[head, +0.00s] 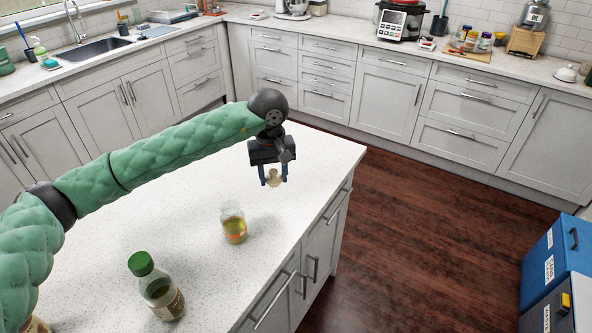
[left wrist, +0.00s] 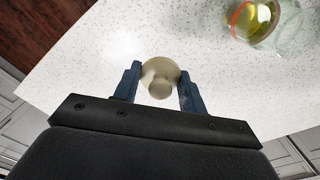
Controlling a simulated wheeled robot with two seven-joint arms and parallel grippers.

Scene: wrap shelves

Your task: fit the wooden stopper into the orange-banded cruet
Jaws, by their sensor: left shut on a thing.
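My left gripper (head: 273,177) is shut on the wooden stopper (head: 273,178), a pale beige knob held between its two blue fingers. In the left wrist view the stopper (left wrist: 160,78) sits between the fingertips, over the white countertop. The orange-banded cruet (head: 234,223) is a clear glass vessel with yellow-green liquid, upright on the island and open at the top. It stands nearer to me and left of the gripper, apart from the stopper. It also shows at the upper right of the left wrist view (left wrist: 262,20). My right gripper is not in view.
A green-capped bottle (head: 157,287) stands on the white island (head: 120,233) nearer to me. Part of another object (head: 38,325) shows at the lower left edge. The island's right edge lies close to the gripper. The counter around the cruet is clear.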

